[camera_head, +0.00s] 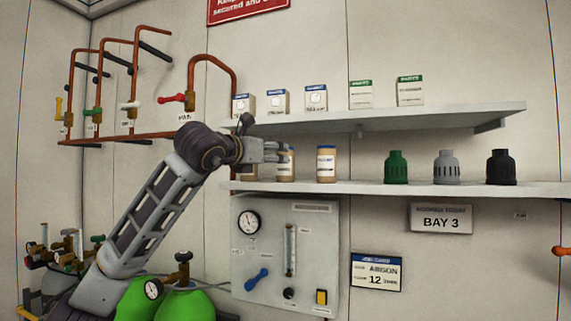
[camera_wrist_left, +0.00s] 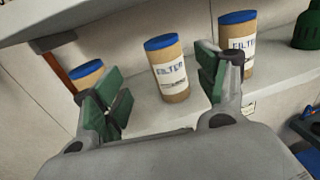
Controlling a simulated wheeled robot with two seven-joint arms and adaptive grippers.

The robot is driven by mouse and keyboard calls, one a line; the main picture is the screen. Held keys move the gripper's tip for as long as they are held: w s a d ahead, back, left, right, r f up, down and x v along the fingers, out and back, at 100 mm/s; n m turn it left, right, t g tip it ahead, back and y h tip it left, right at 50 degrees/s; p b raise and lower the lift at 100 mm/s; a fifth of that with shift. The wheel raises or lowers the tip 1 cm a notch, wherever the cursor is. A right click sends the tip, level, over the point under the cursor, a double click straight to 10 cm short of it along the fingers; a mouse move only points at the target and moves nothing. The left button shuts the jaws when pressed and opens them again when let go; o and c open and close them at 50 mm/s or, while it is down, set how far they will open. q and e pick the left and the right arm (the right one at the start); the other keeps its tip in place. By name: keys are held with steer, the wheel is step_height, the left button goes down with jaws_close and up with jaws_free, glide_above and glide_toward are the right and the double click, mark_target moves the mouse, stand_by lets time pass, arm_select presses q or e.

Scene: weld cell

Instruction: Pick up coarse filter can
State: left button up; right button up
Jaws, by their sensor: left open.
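Three tan filter cans with blue lids and white labels stand upright on the lower shelf (camera_head: 365,187). The left can (camera_head: 246,172) is partly hidden behind my left gripper (camera_head: 285,151). The middle can (camera_head: 287,170) is also partly covered by it, and the right can (camera_head: 326,164) is clear. In the left wrist view, my left gripper (camera_wrist_left: 161,84) is open and empty, with the middle can (camera_wrist_left: 168,72) showing between its fingers. The left can (camera_wrist_left: 89,72) is behind one finger and the right can (camera_wrist_left: 238,45) behind the other. "FILTER" reads on two labels; I cannot read which is coarse.
The upper shelf (camera_head: 430,115) overhangs the cans and holds several small boxes (camera_head: 316,98). Green (camera_head: 396,167), grey (camera_head: 446,167) and black (camera_head: 500,167) caps stand right of the cans. Copper pipes (camera_head: 136,85) are at left; a gauge panel (camera_head: 270,290) hangs below.

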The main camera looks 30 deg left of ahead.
mark_target(283, 181)
arm_select(q)
steer(key=shift+w+a+p, duration=0.15)
steer(key=shift+w+p, duration=0.2)
steer(key=shift+w, duration=1.25)
steer(key=shift+w+d+p, duration=0.15)
steer(key=shift+w+p, duration=0.4)
steer(key=shift+w, duration=0.35)
steer(key=shift+w+d+p, duration=0.1)
steer(key=shift+w+p, duration=0.4)
steer(key=shift+w, duration=0.4)
steer(key=shift+w+a+f+p, duration=0.1)
steer(key=shift+w+p, duration=0.2)
steer(key=shift+w, duration=0.55)
steer(key=c, duration=1.2)
